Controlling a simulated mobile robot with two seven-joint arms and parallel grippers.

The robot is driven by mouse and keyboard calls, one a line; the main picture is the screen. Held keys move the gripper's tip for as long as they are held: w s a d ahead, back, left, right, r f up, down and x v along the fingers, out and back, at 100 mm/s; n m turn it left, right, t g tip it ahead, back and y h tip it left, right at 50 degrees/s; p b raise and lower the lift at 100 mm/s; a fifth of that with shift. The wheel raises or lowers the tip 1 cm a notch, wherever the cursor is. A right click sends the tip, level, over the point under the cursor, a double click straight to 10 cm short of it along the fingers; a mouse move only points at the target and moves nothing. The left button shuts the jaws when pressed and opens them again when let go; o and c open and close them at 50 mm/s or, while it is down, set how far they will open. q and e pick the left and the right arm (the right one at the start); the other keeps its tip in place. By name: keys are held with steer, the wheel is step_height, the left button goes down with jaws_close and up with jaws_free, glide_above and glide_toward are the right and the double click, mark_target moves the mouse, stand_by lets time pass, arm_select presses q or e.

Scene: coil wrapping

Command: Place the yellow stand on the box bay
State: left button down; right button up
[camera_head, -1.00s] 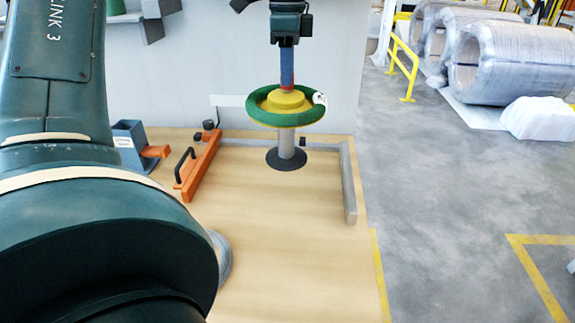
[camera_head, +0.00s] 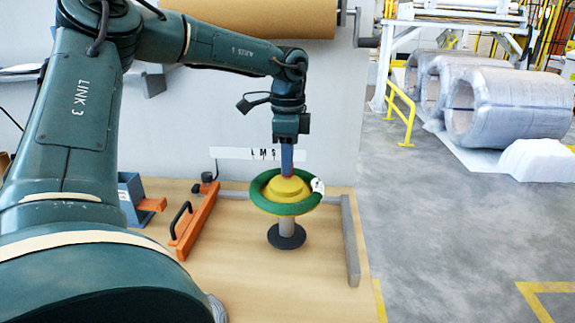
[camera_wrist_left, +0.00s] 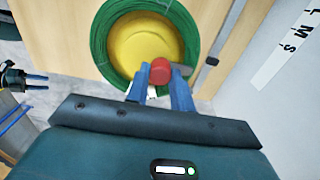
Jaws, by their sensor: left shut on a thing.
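The yellow stand (camera_head: 288,186) has a yellow dome, a grey post and a round dark base, and a green coil (camera_head: 262,199) lies around the dome. My left gripper (camera_head: 287,171) is above it, shut on the red knob at its top. In the left wrist view the blue fingers (camera_wrist_left: 164,82) flank the red knob (camera_wrist_left: 160,70). The stand is upright above the wooden table; I cannot tell whether its base touches. The box bay seems to be the area by the grey rail (camera_head: 350,240). What seems to be my right gripper (camera_wrist_left: 38,81) shows two spread fingers in the left wrist view.
An orange bar with a black handle (camera_head: 195,222) and a blue-grey block (camera_head: 131,200) stand left of the stand. A brown roll (camera_head: 255,15) hangs at the back. Wrapped coils (camera_head: 510,105) lie on the floor at right. The table (camera_head: 250,280) is bare in front.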

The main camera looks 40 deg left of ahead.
arm_select(q)
steer(key=shift+w+f, duration=0.1)
steer(key=shift+f, duration=0.75)
steer(key=c, duration=1.2)
jaws_free()
step_height(320, 180, up, 12)
